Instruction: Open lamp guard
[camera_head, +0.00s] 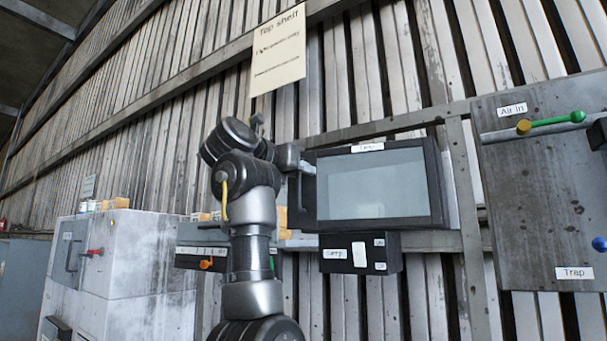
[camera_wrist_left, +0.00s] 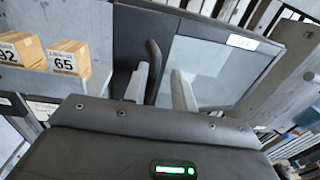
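The lamp guard is a dark-framed box front with a pale grey pane (camera_head: 372,184) and a small label on its top edge; the pane also shows in the left wrist view (camera_wrist_left: 205,68). Its dark upright handle (camera_wrist_left: 153,60) is at the guard's left side. My left gripper (camera_wrist_left: 160,70) is at the handle, with its two pale fingers spread. The handle shows between them, close to the left finger, with a gap to the right finger. In the head view, the left gripper (camera_head: 301,166) is small beside the guard's left edge. My right gripper is out of view.
A dark labelled box (camera_head: 360,253) sits under the guard. A grey panel (camera_head: 545,185) with a green-handled lever (camera_head: 552,121) stands at right. Boxes numbered 92 (camera_wrist_left: 20,50) and 65 (camera_wrist_left: 68,62) stand left of the guard. A grey cabinet (camera_head: 135,265) is at left.

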